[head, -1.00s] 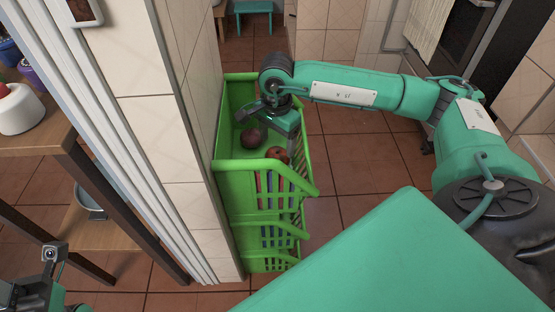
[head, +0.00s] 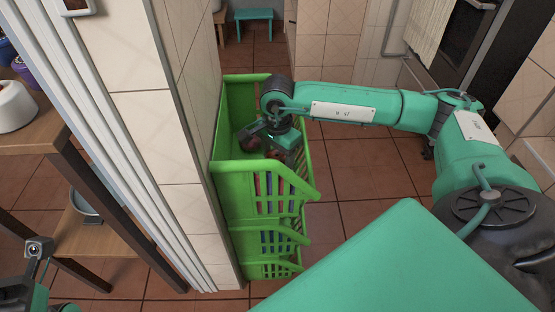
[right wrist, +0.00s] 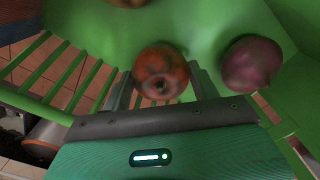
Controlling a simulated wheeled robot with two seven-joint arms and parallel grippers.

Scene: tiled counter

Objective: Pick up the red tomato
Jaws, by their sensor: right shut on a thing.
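The red tomato (right wrist: 161,72) lies between the two fingers of my right gripper (right wrist: 160,85) in the right wrist view, inside the green basket (head: 240,170). The fingers are shut on it. In the head view the right gripper (head: 265,143) reaches down into the top basket and hides most of the tomato (head: 274,153). A dark purple onion-like item (right wrist: 250,63) lies to the right of the tomato, apart from it. In the head view part of this item (head: 247,146) shows beside the gripper. Part of my left gripper (head: 38,255) shows at the lower left; its jaws cannot be made out.
Another reddish round item (right wrist: 128,2) is cut off at the top of the wrist view. The basket stands in a stack beside a tiled wall (head: 180,120). A wooden shelf (head: 30,135) stands at the left. The tiled floor (head: 350,170) right of the baskets is clear.

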